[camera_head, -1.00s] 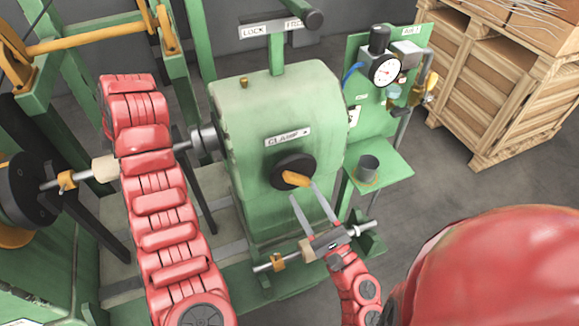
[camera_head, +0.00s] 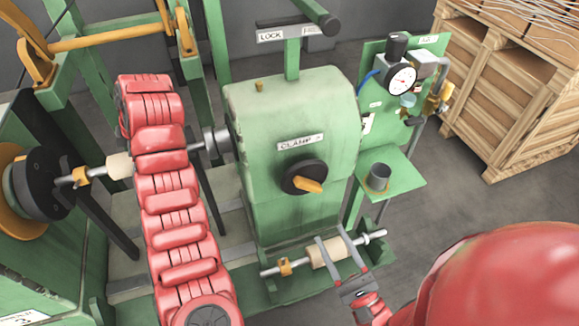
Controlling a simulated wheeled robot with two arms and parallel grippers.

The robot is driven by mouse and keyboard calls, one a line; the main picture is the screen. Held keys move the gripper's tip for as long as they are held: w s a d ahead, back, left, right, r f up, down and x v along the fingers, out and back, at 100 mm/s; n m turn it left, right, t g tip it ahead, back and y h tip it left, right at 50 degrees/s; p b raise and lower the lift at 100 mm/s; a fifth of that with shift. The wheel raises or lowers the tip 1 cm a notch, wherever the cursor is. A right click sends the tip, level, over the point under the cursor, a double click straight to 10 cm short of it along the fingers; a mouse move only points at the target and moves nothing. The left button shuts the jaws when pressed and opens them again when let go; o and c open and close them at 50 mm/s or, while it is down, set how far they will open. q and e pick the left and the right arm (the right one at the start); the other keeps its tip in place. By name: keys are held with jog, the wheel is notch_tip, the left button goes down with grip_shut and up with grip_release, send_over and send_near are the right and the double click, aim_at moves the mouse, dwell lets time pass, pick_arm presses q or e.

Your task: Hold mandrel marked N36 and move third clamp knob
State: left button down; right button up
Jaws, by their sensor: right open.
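The clamp knob (camera_head: 302,176) is a black disc with an orange handle (camera_head: 308,185) on the green housing, under a CLAMP label. One mandrel, a metal rod with a wooden core (camera_head: 119,165) and an orange collar, runs from the black faceplate at left to the housing; my left arm hides its middle. A second mandrel (camera_head: 325,252) lies low in front of the housing. I can read no N36 mark on either. My right gripper (camera_head: 332,234) is open, its fingers over the second mandrel's core; contact is unclear.
A LOCK lever (camera_head: 291,33) stands above the housing. A green panel with a gauge (camera_head: 401,79) and a small shelf (camera_head: 404,184) holding a dark cup (camera_head: 379,176) are at right. Wooden crates (camera_head: 520,90) stand behind, with grey floor in front of them.

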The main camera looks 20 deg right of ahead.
aim_at(312, 190)
jog(key=shift+s+f, duration=0.1)
jog(key=shift+s, duration=0.2)
jog(key=shift+d, duration=0.1)
jog(key=shift+w+a+r+n+g+y, duration=0.1)
jog(key=shift+w+r+n+g+y, duration=0.5)
jog(key=shift+w+n, duration=0.95)
jog(key=shift+w+a+r+n+g+y, duration=0.15)
jog(key=shift+w+r+n+y, duration=0.2)
jog(key=shift+w+r+n, duration=1.2)
jog(key=shift+w+a+r+n+g+y, duration=0.2)
jog(key=shift+w+n+y, duration=0.35)
jog(key=shift+w, duration=1.9)
jog(key=shift+d, duration=0.1)
jog(key=shift+c, duration=0.3)
grip_shut()
